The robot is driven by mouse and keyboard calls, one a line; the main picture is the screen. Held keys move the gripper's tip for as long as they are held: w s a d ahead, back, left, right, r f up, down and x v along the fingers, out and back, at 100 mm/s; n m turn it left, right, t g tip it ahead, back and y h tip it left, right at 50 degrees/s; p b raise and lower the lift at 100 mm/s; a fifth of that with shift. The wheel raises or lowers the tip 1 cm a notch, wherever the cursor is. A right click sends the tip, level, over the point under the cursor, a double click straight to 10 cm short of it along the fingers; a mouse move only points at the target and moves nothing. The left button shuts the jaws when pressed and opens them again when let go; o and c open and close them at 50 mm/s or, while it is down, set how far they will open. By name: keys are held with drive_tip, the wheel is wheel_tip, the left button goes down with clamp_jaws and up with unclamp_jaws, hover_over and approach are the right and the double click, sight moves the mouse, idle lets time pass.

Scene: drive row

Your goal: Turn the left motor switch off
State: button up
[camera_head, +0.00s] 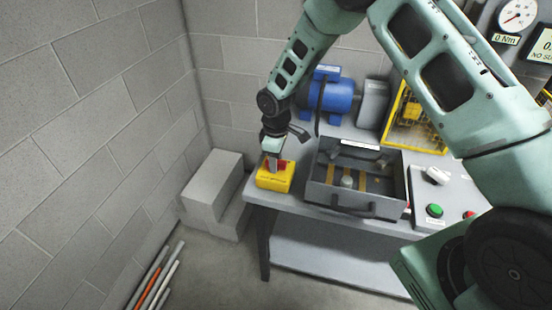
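A yellow switch box (274,181) with a red part (281,165) on top sits at the left front corner of the grey bench (290,208). My gripper (273,157) points down right over the box, its fingertips at or just above the red part. Whether they touch it, and how far apart they are, I cannot tell. My gripper hides part of the red piece, and I cannot read the switch's position. A blue motor (337,96) stands behind on the bench.
A grey open box with a handle (340,203) stands just right of the switch. Behind it is a yellow-framed guard (391,112). A green button (434,210) sits further right. Grey blocks (213,187) stand left of the bench, and rods (157,282) lie on the floor.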

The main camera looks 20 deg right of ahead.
wheel_tip(320, 180, up, 17)
drive_tip(key=b, duration=0.3)
drive_tip(key=shift+r, duration=0.2)
idle(0.4)
